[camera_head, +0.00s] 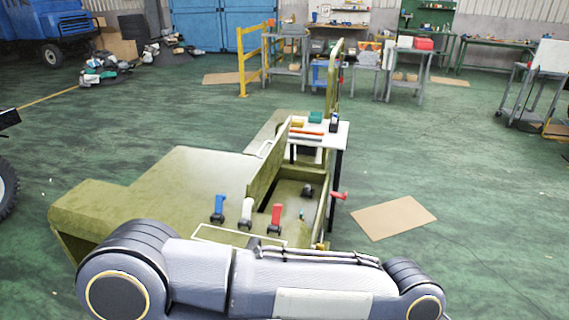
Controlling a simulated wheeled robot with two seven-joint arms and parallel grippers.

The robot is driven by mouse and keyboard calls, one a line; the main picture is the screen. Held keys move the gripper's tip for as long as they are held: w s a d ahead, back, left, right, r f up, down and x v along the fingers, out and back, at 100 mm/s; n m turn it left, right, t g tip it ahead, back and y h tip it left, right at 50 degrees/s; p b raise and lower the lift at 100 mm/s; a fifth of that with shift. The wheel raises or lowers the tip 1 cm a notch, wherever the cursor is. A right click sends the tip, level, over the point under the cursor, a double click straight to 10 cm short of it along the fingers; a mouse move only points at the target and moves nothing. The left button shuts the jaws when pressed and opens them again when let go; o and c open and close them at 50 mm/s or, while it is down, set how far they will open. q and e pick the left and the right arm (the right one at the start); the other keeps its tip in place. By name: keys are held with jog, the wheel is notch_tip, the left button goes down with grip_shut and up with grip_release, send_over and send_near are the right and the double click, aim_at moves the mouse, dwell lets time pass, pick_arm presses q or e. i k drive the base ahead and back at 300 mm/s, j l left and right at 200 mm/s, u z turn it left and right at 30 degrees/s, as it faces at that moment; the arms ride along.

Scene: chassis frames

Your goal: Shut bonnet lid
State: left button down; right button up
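An olive-green chassis body (165,180) stands in front of me in the head view. A raised olive panel (266,170), which looks like the bonnet lid, stands steeply tilted beside an open compartment (291,190). A light handle (265,148) shows near its top edge. A second, narrow olive panel (334,75) stands upright farther back, seen nearly edge-on; I cannot tell for sure which one is the bonnet lid. One of my arms crosses the bottom of the view and hides the near part of the chassis. Neither gripper is in view.
Blue (218,209), white (246,213) and red (275,218) handled levers stand on the chassis. A small white table (339,130) with tools is behind the compartment. A cardboard sheet (393,217) lies right. A yellow rail (242,62) and workbenches stand behind.

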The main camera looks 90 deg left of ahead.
aim_at(257, 187)
jog(key=i+j+u, duration=0.25)
jog(key=u, duration=0.2)
jog(key=i+u, duration=0.85)
jog(key=i+l+u, duration=0.2)
jog(key=i+u, duration=0.2)
jog(key=i+l+u, duration=0.3)
jog(key=i+u, duration=0.15)
jog(key=i+j+u, duration=0.25)
jog(key=u, duration=0.2)
jog(key=i+j+u, duration=0.15)
jog(key=i+u, duration=0.55)
jog(key=u, duration=0.15)
jog(key=i+u, duration=0.45)
jog(key=i+z, duration=0.15)
jog(key=k, duration=0.05)
